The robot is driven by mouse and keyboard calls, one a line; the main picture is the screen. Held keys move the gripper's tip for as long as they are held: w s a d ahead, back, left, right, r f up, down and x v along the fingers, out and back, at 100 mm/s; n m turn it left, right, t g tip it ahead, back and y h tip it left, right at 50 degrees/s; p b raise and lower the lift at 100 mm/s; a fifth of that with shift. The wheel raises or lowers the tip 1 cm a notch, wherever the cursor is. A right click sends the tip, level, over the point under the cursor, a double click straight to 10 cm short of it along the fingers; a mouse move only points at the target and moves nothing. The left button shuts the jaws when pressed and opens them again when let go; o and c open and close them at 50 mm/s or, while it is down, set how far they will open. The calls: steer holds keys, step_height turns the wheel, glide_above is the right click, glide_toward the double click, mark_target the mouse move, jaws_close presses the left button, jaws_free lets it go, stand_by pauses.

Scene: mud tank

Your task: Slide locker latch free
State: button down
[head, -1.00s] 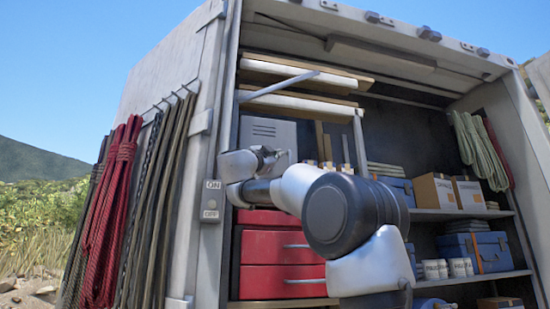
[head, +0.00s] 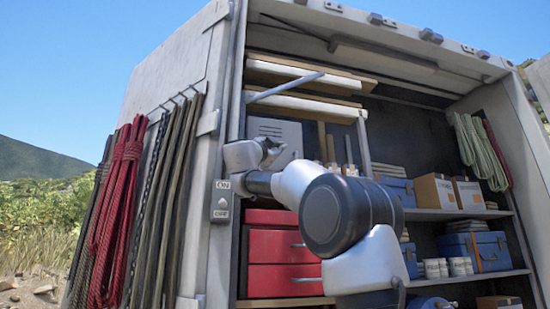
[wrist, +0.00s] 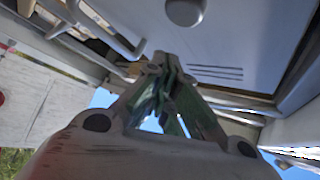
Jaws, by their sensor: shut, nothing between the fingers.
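The grey locker (head: 287,130) with vent slots stands inside the truck bay, above the red drawers; my gripper and arm cover its lower part. In the wrist view its grey door (wrist: 250,35) shows vent slots and a round grey knob (wrist: 184,12), cut by the top edge. I cannot tell whether this knob belongs to the latch; no other latch part is clear. My gripper (wrist: 160,65) is shut and empty, its fingertips just beside the slots in the picture. Whether they touch the door is unclear. In the head view my gripper (head: 270,150) is in front of the locker.
An ON/OFF switch box (head: 221,201) is on the bay's left post. Red drawers (head: 275,263) are below, and a slanted metal bar (head: 286,87) crosses above. Red ropes (head: 118,210) hang outside left. Shelves with boxes (head: 436,191) fill the right.

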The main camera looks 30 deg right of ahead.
steer(key=v, duration=0.9)
steer(key=shift+s+a, duration=0.25)
steer(key=shift+f, duration=0.1)
steer(key=w+d+f+n+g+y, duration=0.1)
steer(key=w+d+f+n+y, duration=0.15)
steer(key=f+n, duration=0.45)
steer(key=w+d+f+n+y, duration=0.1)
steer(key=w+f+n+y, duration=0.15)
steer(key=f+n, duration=0.4)
steer(key=s+d+f+n+g+y, duration=0.1)
steer(key=s+f+n+g+y, duration=0.15)
steer(key=f, duration=0.85)
steer(key=s+d+f+n+g+y, duration=0.1)
steer(key=s+f+n+y, duration=0.25)
steer(key=f, duration=0.65)
steer(key=s+a+f+n+g+y, duration=0.1)
steer(key=s+a+f+y, duration=0.2)
steer(key=s+f, duration=0.9)
steer(key=s+a+f+n+g+y, duration=0.1)
steer(key=s+a+f+y, duration=0.3)
steer(key=s+f, duration=0.8)
step_height(320, 180, down, 3)
steer(key=shift+s+f+n+g+y, duration=0.1)
steer(key=shift+s+n+g+y, duration=0.3)
steer(key=shift+y, duration=0.6)
